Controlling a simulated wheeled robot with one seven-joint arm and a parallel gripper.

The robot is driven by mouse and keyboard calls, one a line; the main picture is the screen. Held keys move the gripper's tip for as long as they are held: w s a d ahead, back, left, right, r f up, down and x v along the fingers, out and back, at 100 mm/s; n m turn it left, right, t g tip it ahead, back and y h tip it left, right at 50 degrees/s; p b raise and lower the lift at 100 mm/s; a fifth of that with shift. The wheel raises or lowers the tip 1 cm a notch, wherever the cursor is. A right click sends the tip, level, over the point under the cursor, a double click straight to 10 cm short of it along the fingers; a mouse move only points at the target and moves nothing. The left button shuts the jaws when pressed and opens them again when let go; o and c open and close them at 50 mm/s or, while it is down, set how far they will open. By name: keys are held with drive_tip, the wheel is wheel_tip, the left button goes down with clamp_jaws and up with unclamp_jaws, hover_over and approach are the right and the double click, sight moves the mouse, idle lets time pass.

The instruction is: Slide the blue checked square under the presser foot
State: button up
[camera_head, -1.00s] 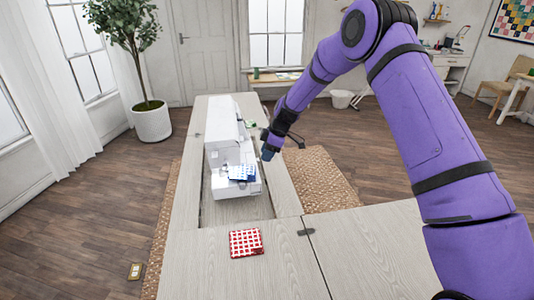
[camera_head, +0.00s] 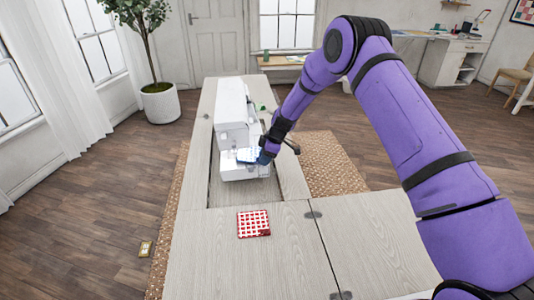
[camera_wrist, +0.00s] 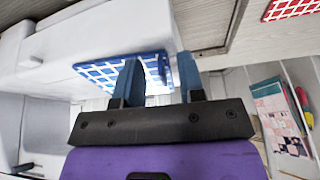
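The white sewing machine (camera_head: 232,110) stands in the cabinet's opening. The blue checked square (camera_head: 248,155) lies on the machine's white bed, near its right edge. In the wrist view the square (camera_wrist: 104,74) is flat on the bed. My gripper (camera_head: 267,154) is at the square's right side. In the wrist view its two blue fingers (camera_wrist: 160,76) are spread apart, one over the square and one just past its edge; I cannot tell whether either touches it. The presser foot is too small to make out clearly.
A red checked square (camera_head: 253,223) lies on the wooden cabinet top (camera_head: 205,255) in front of the machine. The cabinet top around it is clear. A sunken opening (camera_head: 240,193) lies between them. A small green thing (camera_head: 262,108) sits beside the machine.

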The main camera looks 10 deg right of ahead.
clamp_jaws()
drive_tip(key=shift+a, duration=0.1)
drive_tip(key=shift+s+a, duration=0.2)
drive_tip(key=shift+a, duration=0.55)
unclamp_jaws()
drive_tip(key=v, duration=1)
drive_tip(key=shift+d+r, duration=0.1)
drive_tip(key=shift+r, duration=0.25)
